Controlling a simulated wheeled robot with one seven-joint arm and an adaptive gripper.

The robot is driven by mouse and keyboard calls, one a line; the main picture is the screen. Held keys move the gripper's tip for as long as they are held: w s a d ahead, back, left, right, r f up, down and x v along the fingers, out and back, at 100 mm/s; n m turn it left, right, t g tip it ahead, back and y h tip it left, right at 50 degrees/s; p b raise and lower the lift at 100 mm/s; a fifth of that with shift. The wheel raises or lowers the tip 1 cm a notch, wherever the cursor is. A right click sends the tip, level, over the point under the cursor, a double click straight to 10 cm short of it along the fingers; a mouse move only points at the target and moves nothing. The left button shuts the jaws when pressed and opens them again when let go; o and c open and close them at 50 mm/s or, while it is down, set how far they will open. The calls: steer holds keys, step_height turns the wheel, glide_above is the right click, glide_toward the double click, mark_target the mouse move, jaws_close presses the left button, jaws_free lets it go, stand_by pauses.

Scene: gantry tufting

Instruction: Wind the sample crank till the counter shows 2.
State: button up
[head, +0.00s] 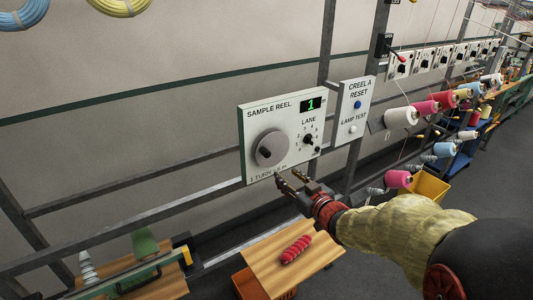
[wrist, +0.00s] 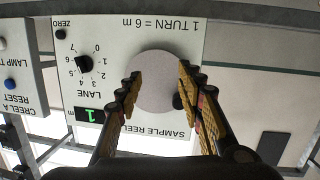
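The sample reel panel (head: 284,170) is a white box on the grey frame. Its crank is a round grey disc (head: 270,138) with a dark knob (head: 264,153) at its lower left. The green counter (head: 311,104) reads 1; it also shows upside down in the wrist view (wrist: 89,115). My gripper (head: 288,180) is open and empty, near the panel's lower edge in the head view. In the wrist view my fingers (wrist: 159,75) spread in front of the disc (wrist: 163,82). The knob (wrist: 178,102) is partly hidden beside the right finger.
A lane dial (head: 308,140) sits right of the crank. The Creel A panel (head: 353,108), with a blue and a white button, stands to the right. Yarn cones (head: 401,117) line the right side. A wooden table (head: 268,268) with a red yarn piece (head: 296,249) lies below.

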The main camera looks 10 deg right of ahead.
mark_target(269, 155)
steer(key=a+r+t+y, duration=0.1)
steer(key=a+r+y, duration=0.2)
steer(key=r, duration=0.2)
steer(key=shift+n, duration=0.3)
steer(key=x, duration=0.7)
steer(key=shift+w+r, duration=0.15)
steer(key=shift+w, duration=0.15)
steer(key=c, duration=0.3)
jaws_close()
